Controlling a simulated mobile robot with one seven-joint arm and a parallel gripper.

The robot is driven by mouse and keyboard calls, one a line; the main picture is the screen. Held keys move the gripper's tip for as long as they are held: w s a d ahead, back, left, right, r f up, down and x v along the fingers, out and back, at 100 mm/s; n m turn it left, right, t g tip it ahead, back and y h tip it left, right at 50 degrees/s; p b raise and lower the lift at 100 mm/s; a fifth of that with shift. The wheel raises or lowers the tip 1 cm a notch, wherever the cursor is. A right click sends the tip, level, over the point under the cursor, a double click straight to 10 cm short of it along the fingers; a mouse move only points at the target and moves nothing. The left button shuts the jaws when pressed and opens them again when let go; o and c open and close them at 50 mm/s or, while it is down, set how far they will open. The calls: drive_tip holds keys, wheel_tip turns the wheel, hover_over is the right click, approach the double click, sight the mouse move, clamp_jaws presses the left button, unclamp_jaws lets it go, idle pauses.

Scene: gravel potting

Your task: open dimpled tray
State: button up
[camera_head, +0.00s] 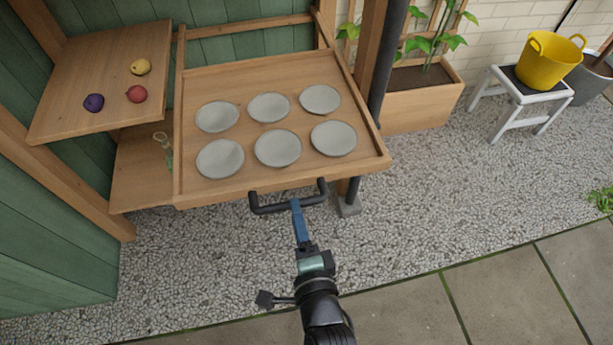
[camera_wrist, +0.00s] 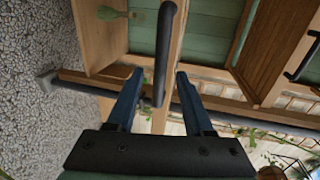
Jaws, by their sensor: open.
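The dimpled tray (camera_head: 190,103) is a wooden board with raised edges and several round grey dimples, extending from the green wall over the gravel in the head view. A black bar handle (camera_head: 270,208) is fixed to its front edge; the handle also shows in the wrist view (camera_wrist: 166,40). My gripper (camera_head: 296,203) is at the handle's middle. In the wrist view my gripper (camera_wrist: 160,73) is open, with one blue finger on each side of the bar and visible gaps between. The dimples look empty.
A wooden shelf (camera_head: 75,75) at the left holds a yellow, a red and a purple fruit-like object. A dark post (camera_head: 390,60) and a wooden planter (camera_head: 420,105) stand right of the tray. A yellow bucket (camera_head: 547,62) sits on a stool. The gravel in front is clear.

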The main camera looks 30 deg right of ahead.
drive_tip(key=p+v, duration=0.1)
drive_tip(key=v, duration=0.8)
